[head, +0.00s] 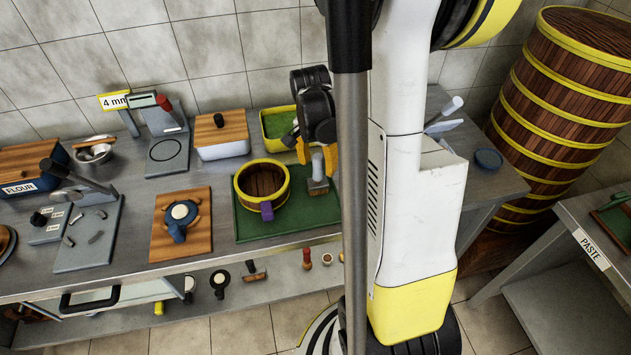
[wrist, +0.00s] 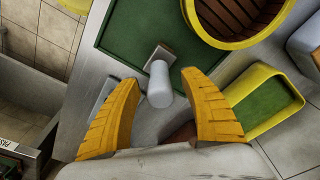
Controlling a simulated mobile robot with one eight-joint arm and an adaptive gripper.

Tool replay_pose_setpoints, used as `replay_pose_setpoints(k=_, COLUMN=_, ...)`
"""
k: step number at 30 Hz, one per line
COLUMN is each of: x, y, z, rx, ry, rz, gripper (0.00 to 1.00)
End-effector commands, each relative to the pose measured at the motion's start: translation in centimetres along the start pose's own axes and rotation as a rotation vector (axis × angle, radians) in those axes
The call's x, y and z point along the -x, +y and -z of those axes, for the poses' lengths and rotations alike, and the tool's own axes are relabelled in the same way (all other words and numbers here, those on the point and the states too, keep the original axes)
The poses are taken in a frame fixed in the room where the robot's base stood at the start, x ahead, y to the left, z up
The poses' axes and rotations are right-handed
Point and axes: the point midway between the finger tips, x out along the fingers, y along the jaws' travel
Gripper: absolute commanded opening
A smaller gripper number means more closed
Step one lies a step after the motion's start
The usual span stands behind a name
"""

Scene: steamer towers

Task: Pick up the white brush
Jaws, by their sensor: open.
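The white brush (head: 318,171) stands on the green mat (head: 290,225), near its right side, with its pale handle pointing up and a grey block as its base. In the wrist view the brush handle (wrist: 160,88) points toward the camera, between my two yellow fingers. My gripper (head: 317,155) is open, pointing down over the brush. In the wrist view a gap shows between the handle and each finger, so neither seems to touch it. How deep the handle sits between the fingers is hard to tell.
A yellow-rimmed wooden steamer (head: 238,188) with a purple clip stands left of the brush on the mat. A green-lined yellow tray (head: 272,122) is behind. A white-handled tool (head: 452,106) lies right of my arm. A tall steamer tower (head: 560,95) stands at far right.

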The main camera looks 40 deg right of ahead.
Motion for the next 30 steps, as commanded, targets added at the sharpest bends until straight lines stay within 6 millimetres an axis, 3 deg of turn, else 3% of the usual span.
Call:
replay_pose_setpoints(k=10, x=-4.7, y=0.1, z=-0.1, rx=0.0, ry=0.0, rz=0.001, gripper=0.52)
replay_pose_setpoints(k=18, x=-5.1, y=0.1, z=-0.1, rx=0.001, ry=0.0, rz=0.001, gripper=0.52)
replay_pose_setpoints(k=23, x=-5.1, y=0.1, z=-0.1, rx=0.001, ry=0.0, rz=0.001, gripper=0.05)
replay_pose_setpoints(k=24, x=-5.1, y=0.1, z=-0.1, rx=0.001, ry=0.0, rz=0.001, gripper=0.0)
replay_pose_setpoints(k=30, x=-5.1, y=0.1, z=-0.1, rx=0.001, ry=0.0, rz=0.001, gripper=0.0)
